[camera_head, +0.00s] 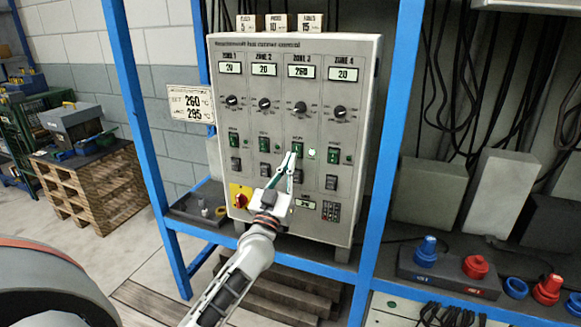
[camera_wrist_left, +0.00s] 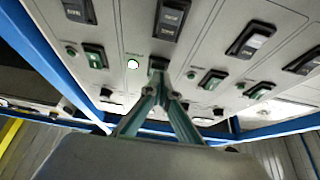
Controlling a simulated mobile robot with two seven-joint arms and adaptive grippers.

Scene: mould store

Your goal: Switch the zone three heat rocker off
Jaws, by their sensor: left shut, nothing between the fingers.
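The grey control cabinet (camera_head: 318,217) has columns labelled zone 1 to zone 4. The zone three heat rocker (camera_head: 297,147) is green, below the zone 3 knob (camera_head: 300,108) and display (camera_head: 301,72), which reads 260. My right gripper is not seen.
Other green rockers (camera_head: 264,144) sit on both sides, with a row of black rockers (camera_head: 331,182) below. A red and yellow rotary switch (camera_head: 240,197) is at the lower left. Blue rack posts (camera_head: 390,140) flank the cabinet. Red and blue connectors (camera_head: 475,267) are at right.

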